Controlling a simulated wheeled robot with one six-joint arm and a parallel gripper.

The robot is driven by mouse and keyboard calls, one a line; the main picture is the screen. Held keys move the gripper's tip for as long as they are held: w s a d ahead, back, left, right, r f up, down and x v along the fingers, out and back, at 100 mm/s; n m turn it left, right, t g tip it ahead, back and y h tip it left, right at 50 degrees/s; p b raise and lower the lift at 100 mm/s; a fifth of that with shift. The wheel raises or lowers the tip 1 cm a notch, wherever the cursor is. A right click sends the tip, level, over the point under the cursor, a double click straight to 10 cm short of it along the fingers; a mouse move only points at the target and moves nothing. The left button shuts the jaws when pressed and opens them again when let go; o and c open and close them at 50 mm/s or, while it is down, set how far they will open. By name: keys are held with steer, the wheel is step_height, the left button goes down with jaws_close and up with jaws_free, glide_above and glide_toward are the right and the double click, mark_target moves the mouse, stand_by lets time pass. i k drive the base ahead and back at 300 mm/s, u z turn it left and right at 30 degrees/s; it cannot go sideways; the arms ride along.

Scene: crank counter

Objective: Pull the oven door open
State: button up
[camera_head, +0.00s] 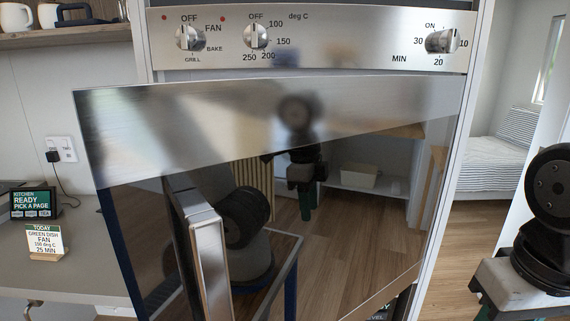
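The oven door (290,115) fills the middle of the view, with a steel top band and dark mirror-like glass. Its left edge stands out toward me, past the left side of the oven, while its right edge stays near the frame, so it looks partly open. The vertical steel handle (208,262) is on the door's left side; its lower end is cut off by the picture. My gripper is not directly in view. Dark arm shapes inside the glass look like reflections of me. Nothing is seen touching the visible part of the handle.
The control panel (330,38) with three knobs is above the door. Parts of my arm show at far right. A bed (497,150) is beyond.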

mark_target(308, 198)
steer(key=z, duration=0.4)
steer(key=k, duration=1.05)
steer(key=z, duration=0.05)
